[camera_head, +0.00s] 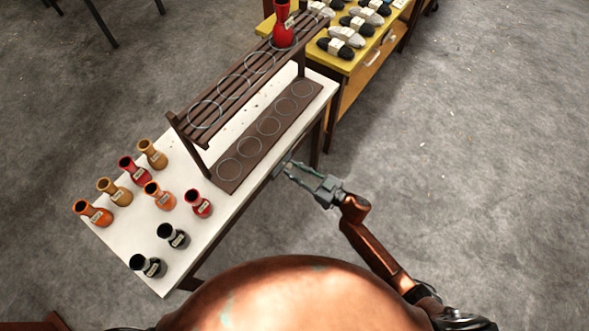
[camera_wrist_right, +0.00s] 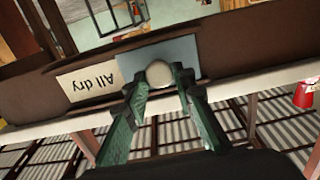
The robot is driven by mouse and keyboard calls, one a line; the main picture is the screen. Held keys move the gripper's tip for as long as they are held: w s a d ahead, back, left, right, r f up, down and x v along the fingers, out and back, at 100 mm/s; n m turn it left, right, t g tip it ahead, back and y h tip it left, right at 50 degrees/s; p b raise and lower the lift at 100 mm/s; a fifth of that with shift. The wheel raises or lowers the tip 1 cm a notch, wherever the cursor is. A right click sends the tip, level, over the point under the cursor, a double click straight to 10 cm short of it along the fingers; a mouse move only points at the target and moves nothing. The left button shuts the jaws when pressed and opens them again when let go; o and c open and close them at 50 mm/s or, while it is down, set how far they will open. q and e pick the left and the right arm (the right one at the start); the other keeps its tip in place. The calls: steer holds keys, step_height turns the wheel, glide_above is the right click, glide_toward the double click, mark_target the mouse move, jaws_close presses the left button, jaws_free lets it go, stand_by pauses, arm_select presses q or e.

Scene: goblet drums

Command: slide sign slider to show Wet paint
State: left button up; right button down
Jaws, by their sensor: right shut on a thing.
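The sign slider (camera_wrist_right: 185,55) is a blue-grey plate with a round pale knob (camera_wrist_right: 159,74), set on a dark brown board (camera_wrist_right: 240,45). To its left in the right wrist view, a cream panel (camera_wrist_right: 88,82) reads "All dry", upside down. No "Wet paint" lettering shows. My right gripper (camera_wrist_right: 160,84) has its green fingers on both sides of the knob and is shut on it. In the head view my right gripper (camera_head: 288,167) is at the right edge of the white table. My left gripper is not in view.
The white table (camera_head: 185,245) holds several goblet drums in orange, tan, red and black. A dark slatted rack (camera_head: 237,85) with ring marks carries one red drum (camera_head: 283,25). A yellow table (camera_head: 345,65) with shoes stands behind. The floor at right is clear.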

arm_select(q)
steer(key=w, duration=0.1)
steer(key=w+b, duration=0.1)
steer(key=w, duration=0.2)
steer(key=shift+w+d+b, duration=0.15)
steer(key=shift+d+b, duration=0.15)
arm_select(e)
steer(key=w+d, duration=0.6)
steer(key=w, duration=0.3)
steer(key=shift+w+d, duration=0.15)
steer(key=shift+d, duration=0.25)
steer(key=c, duration=1.7)
jaws_free()
steer(key=shift+w, duration=0.1)
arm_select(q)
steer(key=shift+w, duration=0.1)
arm_select(e)
steer(key=shift+o, duration=0.4)
